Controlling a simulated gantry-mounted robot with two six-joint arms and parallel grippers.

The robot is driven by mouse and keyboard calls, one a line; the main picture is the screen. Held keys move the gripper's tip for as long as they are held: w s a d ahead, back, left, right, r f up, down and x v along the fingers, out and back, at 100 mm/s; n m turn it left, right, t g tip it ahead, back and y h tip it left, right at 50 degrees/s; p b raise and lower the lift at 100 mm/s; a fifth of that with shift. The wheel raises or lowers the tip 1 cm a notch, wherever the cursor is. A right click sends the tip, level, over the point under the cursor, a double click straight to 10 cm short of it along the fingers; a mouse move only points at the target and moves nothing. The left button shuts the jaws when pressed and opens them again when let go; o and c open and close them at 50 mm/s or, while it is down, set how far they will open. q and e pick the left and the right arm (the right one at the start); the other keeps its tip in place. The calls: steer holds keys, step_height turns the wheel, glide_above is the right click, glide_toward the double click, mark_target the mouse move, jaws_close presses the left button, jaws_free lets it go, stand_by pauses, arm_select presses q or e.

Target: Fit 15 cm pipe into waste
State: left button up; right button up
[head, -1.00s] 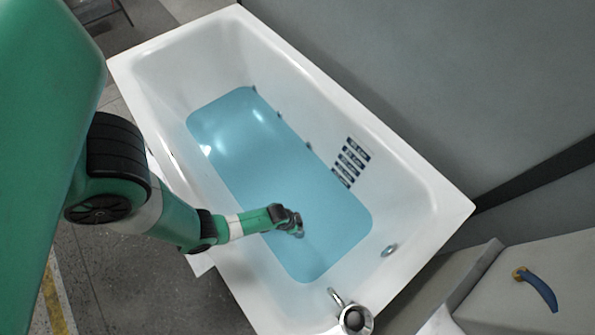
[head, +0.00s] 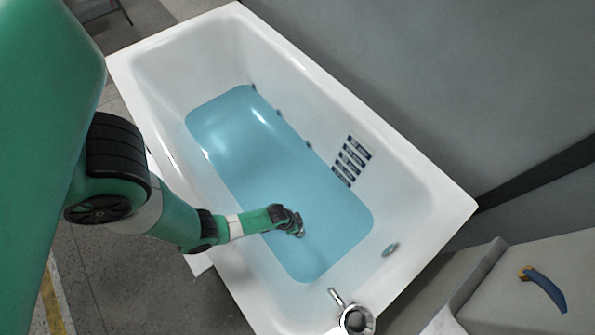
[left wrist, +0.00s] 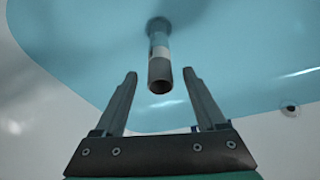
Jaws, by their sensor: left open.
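In the left wrist view a narrow pipe (left wrist: 160,73) stands out from the blue surface, with a dark open end towards the camera and a pale band further along. Its far end meets a dark round spot (left wrist: 158,24), likely the waste. The fingers of my left gripper (left wrist: 160,75) are open, one on each side of the pipe in the picture, with gaps on both sides. In the head view my left gripper (head: 297,230) is low inside the white bathtub (head: 420,185), over the blue bottom area. I cannot make out the pipe there. My right gripper is not in view.
A chrome fitting (head: 353,318) sits on the tub's near end, and a round fitting (head: 390,249) on the inner wall. A dark slotted patch (head: 351,160) marks the right wall. A blue curved handle (head: 545,289) lies on a pale ledge. The tub's far half is clear.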

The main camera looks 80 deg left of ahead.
arm_select(q)
steer(key=p+v, duration=0.7)
steer(key=v, duration=0.4)
steer(key=shift+r, duration=0.3)
steer(key=shift+s+d, duration=0.1)
